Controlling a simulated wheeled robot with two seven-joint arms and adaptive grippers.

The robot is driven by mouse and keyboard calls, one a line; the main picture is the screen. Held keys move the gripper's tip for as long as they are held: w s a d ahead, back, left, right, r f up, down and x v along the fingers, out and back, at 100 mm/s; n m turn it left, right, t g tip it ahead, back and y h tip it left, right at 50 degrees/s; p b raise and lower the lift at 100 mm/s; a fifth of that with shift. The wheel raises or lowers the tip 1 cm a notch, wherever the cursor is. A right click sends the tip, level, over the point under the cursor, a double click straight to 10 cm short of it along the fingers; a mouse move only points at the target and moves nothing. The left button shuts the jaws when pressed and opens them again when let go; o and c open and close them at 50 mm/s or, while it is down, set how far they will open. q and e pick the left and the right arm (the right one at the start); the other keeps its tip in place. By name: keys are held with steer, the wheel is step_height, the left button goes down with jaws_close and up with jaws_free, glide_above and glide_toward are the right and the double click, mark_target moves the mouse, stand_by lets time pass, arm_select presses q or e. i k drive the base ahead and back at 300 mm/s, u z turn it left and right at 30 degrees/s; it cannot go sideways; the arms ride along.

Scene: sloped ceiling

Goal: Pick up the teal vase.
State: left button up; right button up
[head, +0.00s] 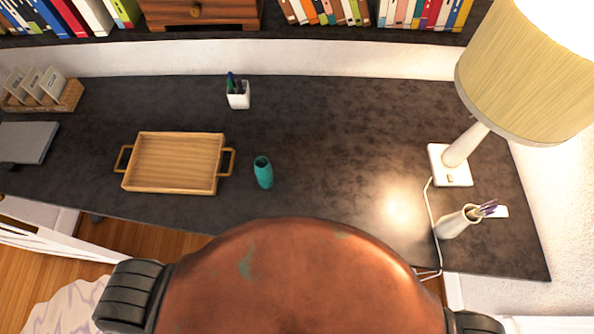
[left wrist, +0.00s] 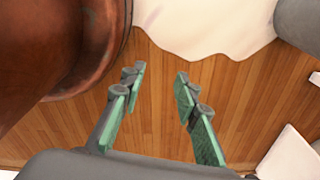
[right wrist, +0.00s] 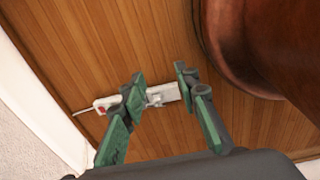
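The teal vase (head: 263,172) stands upright on the dark desk (head: 330,140), just right of the wooden tray (head: 174,163), in the head view. Neither gripper shows in the head view. In the left wrist view my left gripper (left wrist: 155,82) is open and empty above the wooden floor. In the right wrist view my right gripper (right wrist: 158,85) is open, with a power strip (right wrist: 150,97) on the floor beyond its fingers. The vase is in neither wrist view.
A white pen cup (head: 238,97) stands behind the vase. A lamp (head: 470,140) and a white vase with purple stems (head: 453,223) stand at the right, with a cable along the desk. A laptop-like grey slab (head: 28,142) lies at the left. Shelves with books run along the back.

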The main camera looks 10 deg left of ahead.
mark_target(264, 172)
steer(key=z, duration=1.4)
steer(key=k, duration=1.25)
steer(key=u, duration=2.1)
